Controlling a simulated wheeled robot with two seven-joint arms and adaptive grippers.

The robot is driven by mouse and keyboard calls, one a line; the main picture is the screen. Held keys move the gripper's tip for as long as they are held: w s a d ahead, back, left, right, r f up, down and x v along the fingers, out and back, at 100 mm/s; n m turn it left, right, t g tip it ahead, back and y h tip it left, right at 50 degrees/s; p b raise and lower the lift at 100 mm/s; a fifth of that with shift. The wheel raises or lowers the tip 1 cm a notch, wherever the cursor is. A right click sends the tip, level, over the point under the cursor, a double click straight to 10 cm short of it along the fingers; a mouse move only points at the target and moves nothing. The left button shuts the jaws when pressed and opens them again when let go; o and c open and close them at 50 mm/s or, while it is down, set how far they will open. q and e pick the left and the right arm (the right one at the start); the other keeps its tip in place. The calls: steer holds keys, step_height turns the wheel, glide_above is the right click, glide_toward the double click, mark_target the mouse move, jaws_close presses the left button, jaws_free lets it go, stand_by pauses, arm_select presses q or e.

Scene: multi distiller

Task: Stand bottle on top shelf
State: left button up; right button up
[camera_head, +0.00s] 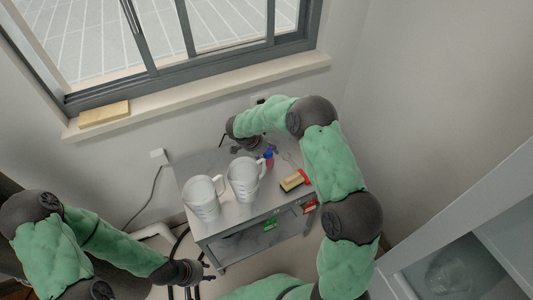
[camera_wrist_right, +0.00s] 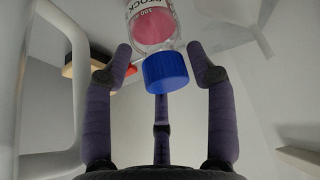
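A small clear bottle (camera_head: 268,160) with a blue cap and pink contents stands on the top of a grey cart (camera_head: 232,214), to the right of two white jugs. In the right wrist view, the bottle (camera_wrist_right: 152,22) lies ahead with its blue cap (camera_wrist_right: 166,71) between the spread fingers. My right gripper (camera_wrist_right: 163,58) is open, with visible gaps beside the cap. In the head view, my right gripper (camera_head: 250,143) is at the cart's back edge, partly hidden by its arm. My left gripper (camera_head: 209,271) has its fingers spread and empty, low and left of the cart.
Two white jugs (camera_head: 203,199) (camera_head: 243,180) crowd the cart top beside the bottle. A wooden-backed brush (camera_head: 293,181) lies at its right edge. A window sill (camera_head: 200,92) holds a tan block (camera_head: 104,113). A white cabinet (camera_head: 465,240) stands at right.

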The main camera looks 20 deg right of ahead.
steer(key=shift+r, duration=0.1)
steer(key=shift+a+r, duration=0.1)
steer(key=shift+r, duration=0.15)
steer(key=p+v, duration=0.3)
steer(key=v, duration=0.8)
steer(key=o, duration=0.4)
steer(key=shift+r+p, duration=0.2)
steer(key=shift+p, duration=0.15)
steer(key=shift+o, duration=0.2)
step_height(320, 180, up, 9)
steer(key=p, duration=0.9)
steer(key=shift+a+r+p, duration=0.1)
steer(key=shift+r+p, duration=0.25)
steer(key=shift+r, duration=0.05)
